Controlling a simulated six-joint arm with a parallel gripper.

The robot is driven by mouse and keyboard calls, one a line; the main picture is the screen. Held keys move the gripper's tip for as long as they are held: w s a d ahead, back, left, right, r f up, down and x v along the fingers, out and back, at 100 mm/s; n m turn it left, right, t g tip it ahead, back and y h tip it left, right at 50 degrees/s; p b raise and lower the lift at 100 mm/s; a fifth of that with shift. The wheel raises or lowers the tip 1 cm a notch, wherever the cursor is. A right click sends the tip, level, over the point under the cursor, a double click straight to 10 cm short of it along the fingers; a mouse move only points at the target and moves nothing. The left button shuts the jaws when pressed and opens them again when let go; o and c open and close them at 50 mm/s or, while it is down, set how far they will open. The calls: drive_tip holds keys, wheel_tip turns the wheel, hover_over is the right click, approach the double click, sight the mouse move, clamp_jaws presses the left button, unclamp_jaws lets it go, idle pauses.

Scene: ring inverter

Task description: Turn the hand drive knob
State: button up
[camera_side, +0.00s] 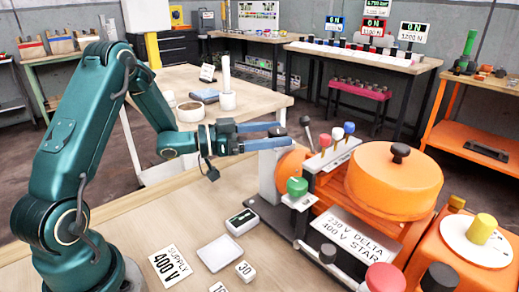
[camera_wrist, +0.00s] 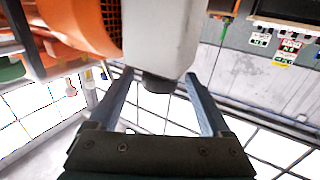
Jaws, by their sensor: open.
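My gripper (camera_side: 285,134) is level in the side view, its two blue fingers pointing right, above and beside the upright grey block (camera_side: 268,180) at the machine's left end. In the wrist view my gripper (camera_wrist: 158,77) is open, with a finger on each side of a short dark round knob (camera_wrist: 158,83). This knob juts from the pale block (camera_wrist: 165,40), and gaps show between it and the fingers. No label marks it as the hand drive knob. In the side view the fingers and block hide it.
Right of my fingers stand a dark ball-topped lever (camera_side: 306,124) and red, blue and white knobs (camera_side: 336,133). A green knob (camera_side: 297,187) is in front, and a large orange drum (camera_side: 395,185) is at right.

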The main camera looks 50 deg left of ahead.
sight(286, 135)
drive_tip(key=shift+x, duration=2.1)
clamp_jaws()
drive_tip(key=shift+h, duration=0.3)
drive_tip(key=m+g+h, duration=0.2)
drive_tip(key=m+h, duration=0.1)
drive_tip(key=m+g+h, duration=0.1)
drive_tip(key=g, duration=0.1)
drive_tip(key=shift+s+d+h, duration=0.4)
drive_tip(key=shift+s+d+m+g+h, duration=0.15)
drive_tip(key=shift+m+g+h, duration=0.4)
drive_tip(key=shift+m+g, duration=0.35)
drive_tip(key=shift+s+d+m+g+h, duration=0.1)
drive_tip(key=shift+s+m+g+h, duration=0.1)
drive_tip(key=shift+m+g+h, duration=0.65)
drive_tip(key=shift+s+d+m+g+h, duration=0.15)
drive_tip(key=shift+m+g, duration=0.4)
drive_tip(key=shift+g, duration=0.7)
drive_tip(key=shift+s+m+g+h, duration=0.1)
drive_tip(key=shift+m+g+h, duration=0.15)
drive_tip(key=shift+m+g, duration=0.25)
